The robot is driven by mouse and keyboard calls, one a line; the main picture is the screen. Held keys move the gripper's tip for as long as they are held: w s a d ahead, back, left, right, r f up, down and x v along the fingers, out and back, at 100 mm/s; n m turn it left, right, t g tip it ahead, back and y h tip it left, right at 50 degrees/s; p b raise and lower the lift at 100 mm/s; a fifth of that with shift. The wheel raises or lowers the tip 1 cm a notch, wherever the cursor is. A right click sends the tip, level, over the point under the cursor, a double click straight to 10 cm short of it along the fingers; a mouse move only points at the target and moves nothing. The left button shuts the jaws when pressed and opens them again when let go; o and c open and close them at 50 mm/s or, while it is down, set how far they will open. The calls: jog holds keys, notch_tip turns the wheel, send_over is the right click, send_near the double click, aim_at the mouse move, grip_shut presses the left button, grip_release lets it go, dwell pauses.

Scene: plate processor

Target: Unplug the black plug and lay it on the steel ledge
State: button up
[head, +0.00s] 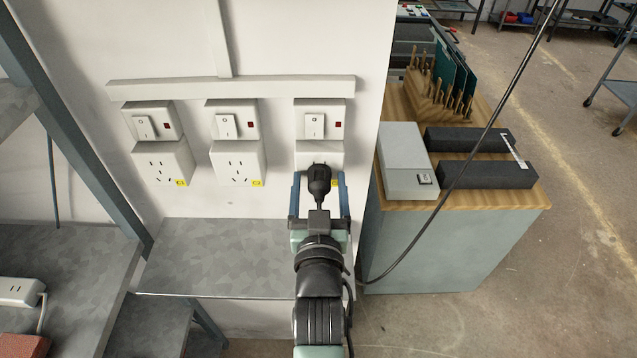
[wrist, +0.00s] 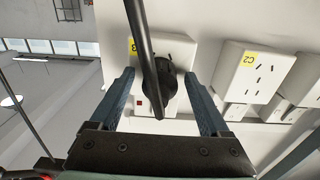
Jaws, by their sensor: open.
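The black plug (head: 319,180) sits in the rightmost wall socket (head: 309,152) in the head view, with its cable hanging from it. In the wrist view the plug (wrist: 162,78) is seen from behind, its cable crossing in front of it. My gripper (head: 319,184) is open, with one blue finger on each side of the plug. The wrist view shows a gap between the plug and each finger of my gripper (wrist: 161,88). The steel ledge (head: 215,258) is below the sockets, to the left of my arm, and its visible top is bare.
Two other sockets, C1 (head: 163,164) and C2 (head: 237,163), are on the wall to the left, both empty. A wooden-topped cabinet (head: 445,240) with a grey box (head: 402,160) and black blocks stands at right. A grey shelf rack (head: 55,255) stands at left.

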aim_at(318, 199)
grip_shut()
dwell(0.3)
jog(key=shift+s, duration=0.15)
jog(key=shift+s+p, duration=0.3)
jog(key=shift+s, duration=2.55)
jog(key=shift+a, duration=0.1)
